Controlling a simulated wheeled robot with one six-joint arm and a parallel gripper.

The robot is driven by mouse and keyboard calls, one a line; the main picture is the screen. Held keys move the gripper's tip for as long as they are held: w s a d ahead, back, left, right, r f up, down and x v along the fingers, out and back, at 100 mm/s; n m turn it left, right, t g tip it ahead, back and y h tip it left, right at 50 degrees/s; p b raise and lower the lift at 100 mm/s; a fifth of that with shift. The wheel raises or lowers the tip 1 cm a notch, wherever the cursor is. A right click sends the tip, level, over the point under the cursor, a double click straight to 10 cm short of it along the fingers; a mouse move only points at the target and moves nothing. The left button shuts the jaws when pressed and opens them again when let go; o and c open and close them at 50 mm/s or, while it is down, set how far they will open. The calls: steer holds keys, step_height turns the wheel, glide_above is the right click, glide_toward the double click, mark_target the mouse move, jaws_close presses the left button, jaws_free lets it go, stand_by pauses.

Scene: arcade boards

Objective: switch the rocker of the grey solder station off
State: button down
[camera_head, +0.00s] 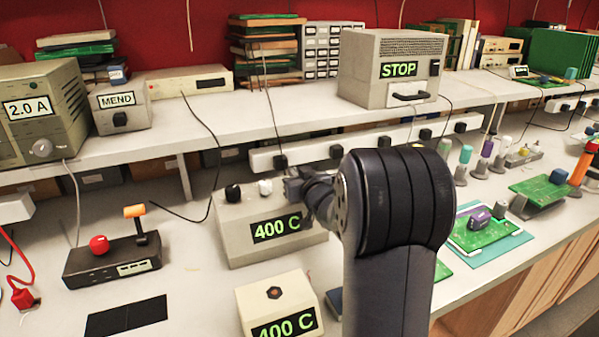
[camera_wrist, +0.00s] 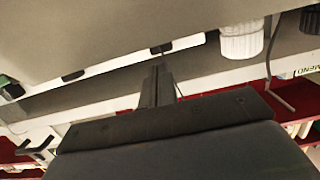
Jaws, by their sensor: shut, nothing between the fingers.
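The grey solder station (camera_head: 230,230) stands on the bench below the shelf, its display reading 400 C. A black knob (camera_head: 233,192) and a white knob (camera_head: 265,187) are on its top left. My gripper (camera_head: 290,188) is at the station's top, just right of the white knob, and my arm covers the station's right end. In the wrist view my gripper (camera_wrist: 158,70) shows shut and empty, its fingertips near a grey surface; the white knob (camera_wrist: 240,40) is to the right. I cannot make out the rocker in either view, nor whether the fingers touch anything.
A cream unit (camera_head: 262,300), also reading 400 C, stands in front of the station. A joystick box (camera_head: 112,260) is at left. A white power strip (camera_head: 310,152) runs behind, under the shelf (camera_head: 240,122). Green boards (camera_head: 480,233) lie at right.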

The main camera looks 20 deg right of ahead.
steer(key=shift+w+f, duration=0.1)
steer(key=shift+f, duration=0.7)
